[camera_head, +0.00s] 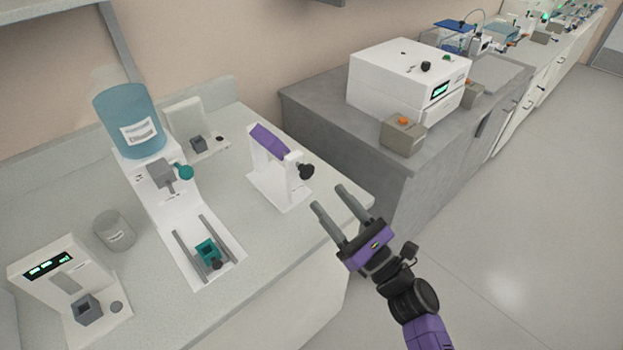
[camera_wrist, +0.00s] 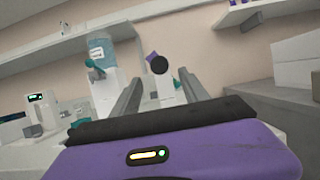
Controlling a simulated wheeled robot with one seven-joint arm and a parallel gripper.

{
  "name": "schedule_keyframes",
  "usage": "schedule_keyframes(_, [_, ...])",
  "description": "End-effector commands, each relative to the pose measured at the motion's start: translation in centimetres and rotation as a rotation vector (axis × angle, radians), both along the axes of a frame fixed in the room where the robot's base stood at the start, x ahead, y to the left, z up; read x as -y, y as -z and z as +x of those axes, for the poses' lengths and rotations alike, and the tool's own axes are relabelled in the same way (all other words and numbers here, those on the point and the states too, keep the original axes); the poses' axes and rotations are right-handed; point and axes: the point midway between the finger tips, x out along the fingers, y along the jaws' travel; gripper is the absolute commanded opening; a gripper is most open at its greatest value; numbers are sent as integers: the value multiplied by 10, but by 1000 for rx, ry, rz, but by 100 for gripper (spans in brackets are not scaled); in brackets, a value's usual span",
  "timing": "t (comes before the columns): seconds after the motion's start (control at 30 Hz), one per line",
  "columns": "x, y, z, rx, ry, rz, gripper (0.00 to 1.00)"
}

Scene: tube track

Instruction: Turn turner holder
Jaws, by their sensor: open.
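The turner holder (camera_head: 270,141) is a purple tilted piece held between the uprights of a white stand (camera_head: 283,187) on the light counter. A black knob (camera_head: 306,171) sticks out on its right side, facing my gripper. My gripper (camera_head: 329,197) is open and empty, to the right of the stand near the counter's edge, apart from the knob. In the wrist view the black knob (camera_wrist: 159,65) shows between and beyond my two open fingers (camera_wrist: 160,92), with a bit of the purple holder (camera_wrist: 151,57) behind it.
A grey cup (camera_head: 115,232) and a white device with a green display (camera_head: 66,285) stand farther left. A darker counter (camera_head: 330,105) with a white machine (camera_head: 400,80) lies behind.

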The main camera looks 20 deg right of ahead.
Motion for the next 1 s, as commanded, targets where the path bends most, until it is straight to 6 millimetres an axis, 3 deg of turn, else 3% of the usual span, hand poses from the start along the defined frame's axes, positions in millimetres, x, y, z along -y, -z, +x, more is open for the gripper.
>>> schedule_keyframes(0.43, [-18, -26, 55, 1, 0, -3, 52])
schedule_keyframes(0.87, [-22, -28, 64, -1, 0, -4, 52])
schedule_keyframes(1.0, [-21, -28, 64, -1, 0, -4, 27])
